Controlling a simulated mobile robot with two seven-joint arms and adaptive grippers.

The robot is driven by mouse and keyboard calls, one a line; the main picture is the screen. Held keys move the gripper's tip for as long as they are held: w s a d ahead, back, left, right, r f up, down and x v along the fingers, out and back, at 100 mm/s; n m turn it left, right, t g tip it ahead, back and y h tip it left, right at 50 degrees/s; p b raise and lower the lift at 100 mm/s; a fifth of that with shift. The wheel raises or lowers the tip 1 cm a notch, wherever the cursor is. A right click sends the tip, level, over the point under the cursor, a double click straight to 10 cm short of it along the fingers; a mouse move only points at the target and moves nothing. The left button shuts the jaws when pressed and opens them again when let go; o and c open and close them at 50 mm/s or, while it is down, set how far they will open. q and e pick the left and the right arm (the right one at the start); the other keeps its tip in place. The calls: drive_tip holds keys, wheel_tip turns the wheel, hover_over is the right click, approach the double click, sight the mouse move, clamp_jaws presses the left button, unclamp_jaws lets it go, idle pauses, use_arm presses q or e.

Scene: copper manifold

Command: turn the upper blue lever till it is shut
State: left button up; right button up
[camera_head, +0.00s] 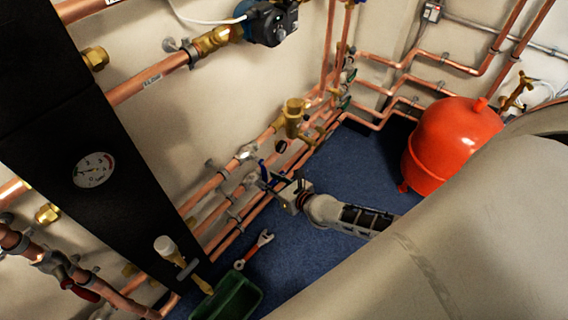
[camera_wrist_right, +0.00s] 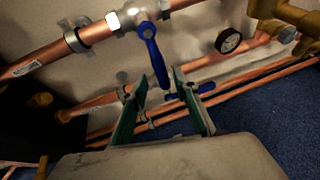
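The upper blue lever (camera_wrist_right: 156,62) hangs down from a silver valve (camera_wrist_right: 135,17) on the upper copper pipe, crosswise to that pipe. It also shows small in the head view (camera_head: 263,171), partly beside the gripper. A lower blue lever (camera_wrist_right: 192,89) lies roughly along a lower pipe. My right gripper (camera_wrist_right: 160,80) is open, its two green-sided fingers pointing at the pipes. The upper lever's free end appears between the fingertips; contact cannot be told. The right gripper also shows in the head view (camera_head: 283,184). My left gripper is not in view.
A black-faced gauge (camera_wrist_right: 228,40) and brass fittings (camera_wrist_right: 285,15) sit right of the levers. A red tank (camera_head: 450,142) stands at the right. Blue floor (camera_head: 345,165) is partly free.

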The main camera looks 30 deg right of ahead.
drive_tip(key=a+v, duration=0.1)
drive_tip(key=v, duration=0.7)
drive_tip(key=shift+s+d, duration=0.15)
drive_tip(key=shift+d, duration=0.25)
